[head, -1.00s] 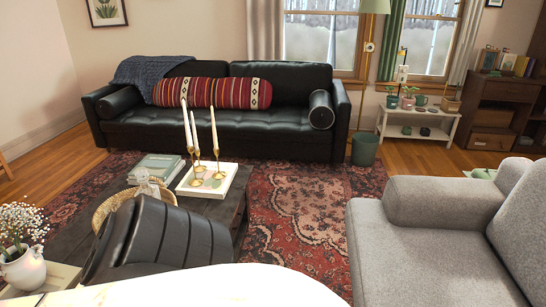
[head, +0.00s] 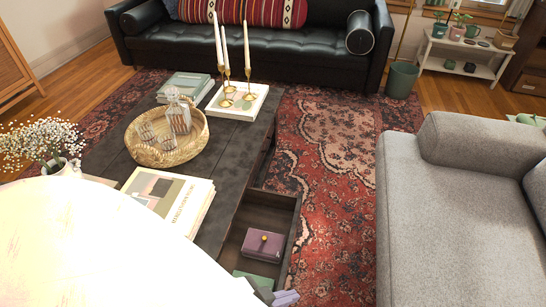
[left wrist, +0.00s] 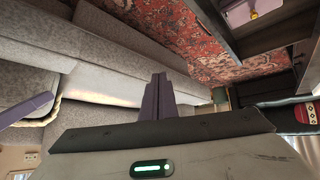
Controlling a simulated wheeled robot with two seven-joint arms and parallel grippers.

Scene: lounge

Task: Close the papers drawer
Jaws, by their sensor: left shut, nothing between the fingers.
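The drawer (head: 294,208) stands pulled out from the right side of the dark coffee table (head: 238,188). Inside lie a purple box (head: 263,243) with a small round gold-coloured detail and a green item (head: 258,281) nearer the front. My left gripper (head: 284,298) shows at the bottom edge of the head view, beside the near end of the drawer and partly cut off. Its fingers are together and empty in the left wrist view (left wrist: 157,82). There the open drawer (left wrist: 277,22) shows at the upper right, apart from the fingertips. My right gripper is not seen.
The tabletop holds a large book (head: 165,195), a woven tray (head: 150,154) with a glass decanter, and a white tray (head: 238,107) with candlesticks. A grey sofa (head: 440,220) stands right. Patterned rug (head: 335,180) lies free between drawer and sofa. A black sofa (head: 275,48) stands behind.

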